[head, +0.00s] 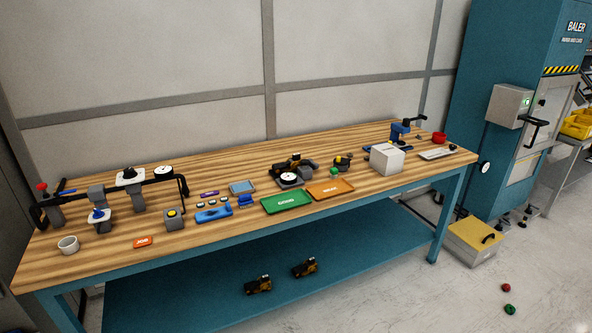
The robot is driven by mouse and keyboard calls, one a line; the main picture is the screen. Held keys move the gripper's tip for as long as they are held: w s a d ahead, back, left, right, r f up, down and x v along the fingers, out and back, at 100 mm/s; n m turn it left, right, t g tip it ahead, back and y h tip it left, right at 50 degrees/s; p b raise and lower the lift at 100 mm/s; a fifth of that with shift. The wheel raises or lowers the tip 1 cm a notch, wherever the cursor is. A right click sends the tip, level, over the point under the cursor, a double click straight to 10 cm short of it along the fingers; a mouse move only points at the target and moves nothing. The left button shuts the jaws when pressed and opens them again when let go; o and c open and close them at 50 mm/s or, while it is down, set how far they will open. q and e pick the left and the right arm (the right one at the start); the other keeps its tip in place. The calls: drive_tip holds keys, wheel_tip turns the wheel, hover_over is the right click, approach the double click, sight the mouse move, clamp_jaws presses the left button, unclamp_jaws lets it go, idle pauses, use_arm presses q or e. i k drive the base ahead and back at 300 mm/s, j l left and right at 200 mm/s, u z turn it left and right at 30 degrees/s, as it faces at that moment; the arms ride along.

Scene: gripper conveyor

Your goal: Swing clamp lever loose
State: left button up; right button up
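Neither of my grippers shows in the head view. No part can be told for certain as the clamp lever at this size. At the left end of the bench, a grey post with a red knob (42,187) stands by a black bar frame (150,182). Near the middle is a black device on a grey base with a white dial (289,177). At the far right end stands a blue upright device with a dark top (400,131), partly hidden by a light box.
Two black-and-yellow items (258,284) lie on the lower shelf. The teal baler (500,70) stands right; red and green balls lie on the floor.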

sight(316, 165)
drive_tip(key=i+j+z, duration=0.15)
drive_tip(key=i, duration=0.2)
drive_tip(key=i+l+u, duration=0.2)
drive_tip(key=i, duration=0.45)
drive_tip(key=i+l+u, duration=0.2)
drive_tip(key=i+l, duration=0.25)
drive_tip(key=i, duration=0.15)
drive_tip(key=i+l+u, duration=0.25)
drive_tip(key=i+l, duration=0.2)
drive_tip(key=i, duration=0.15)
